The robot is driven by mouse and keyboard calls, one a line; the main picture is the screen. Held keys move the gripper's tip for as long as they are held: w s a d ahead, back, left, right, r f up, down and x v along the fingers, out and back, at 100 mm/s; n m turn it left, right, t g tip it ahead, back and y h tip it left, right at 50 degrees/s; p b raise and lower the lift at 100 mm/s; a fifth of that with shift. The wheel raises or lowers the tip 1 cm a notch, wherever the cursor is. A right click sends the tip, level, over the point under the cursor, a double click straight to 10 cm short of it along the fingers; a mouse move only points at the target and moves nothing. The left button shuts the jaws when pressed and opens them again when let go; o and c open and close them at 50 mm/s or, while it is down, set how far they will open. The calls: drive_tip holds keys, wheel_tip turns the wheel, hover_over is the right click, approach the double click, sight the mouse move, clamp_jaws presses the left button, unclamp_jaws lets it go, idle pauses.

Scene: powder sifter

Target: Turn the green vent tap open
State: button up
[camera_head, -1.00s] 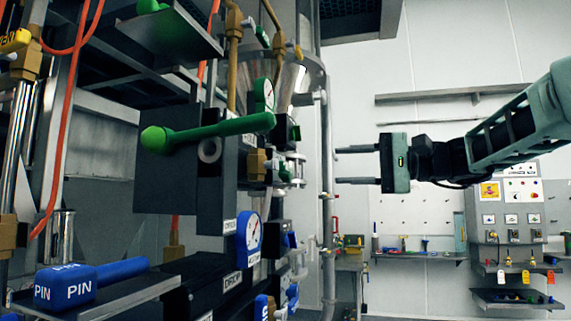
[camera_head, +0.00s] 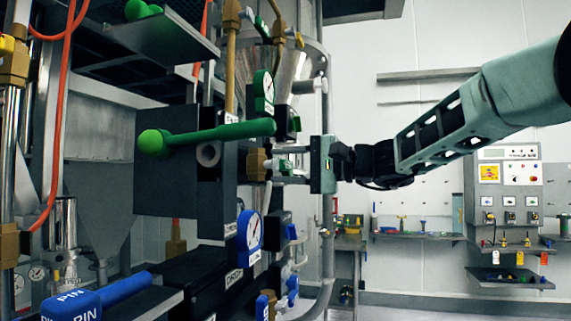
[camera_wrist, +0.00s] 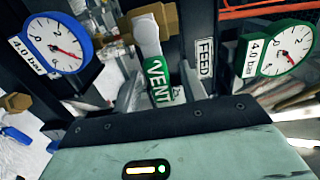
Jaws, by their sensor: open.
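The green vent tap shows in the wrist view as a green handle (camera_wrist: 158,82) marked VENT, below a pale round knob and a brass fitting. In the head view a bit of its green (camera_head: 285,164) shows between my fingers, beside a brass fitting. My gripper (camera_head: 282,167) is open and reaches in from the right, with its fingers on either side of the tap handle. In the wrist view the grey fingers flank the handle; I cannot tell whether they touch it. My gripper's body hides the handle's lower end.
A green gauge (camera_head: 263,90) stands above the tap and a blue gauge (camera_head: 249,230) below it. A long green lever (camera_head: 215,132) extends left. A vertical grey pipe (camera_head: 327,210) stands close by my gripper. The room to the right is open.

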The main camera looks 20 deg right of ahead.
clamp_jaws()
